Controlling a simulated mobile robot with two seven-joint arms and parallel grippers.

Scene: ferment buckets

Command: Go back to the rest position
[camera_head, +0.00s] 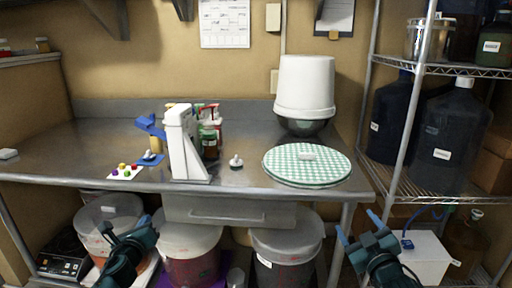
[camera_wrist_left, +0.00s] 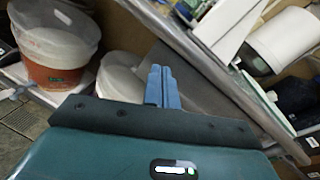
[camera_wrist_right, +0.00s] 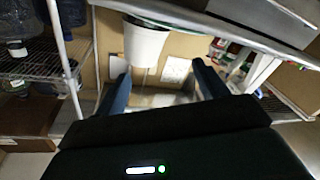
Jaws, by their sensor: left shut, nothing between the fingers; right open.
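My left gripper (camera_head: 125,232) is low at the left in the head view, in front of the lidded buckets under the table. Its blue fingers are together and empty in the left wrist view (camera_wrist_left: 162,86). My right gripper (camera_head: 359,226) is low at the right, in front of the table's right end and near the shelf rack. Its fingers are apart with nothing between them, also in the right wrist view (camera_wrist_right: 161,88). Neither gripper touches anything that I can see.
The steel table (camera_head: 100,165) holds a white stand (camera_head: 183,145), bottles, a green checkered round lid (camera_head: 306,164) and an upturned white bucket (camera_head: 305,85). Lidded buckets (camera_head: 190,240) stand below. A wire rack (camera_head: 440,195) with large dark jugs is at the right.

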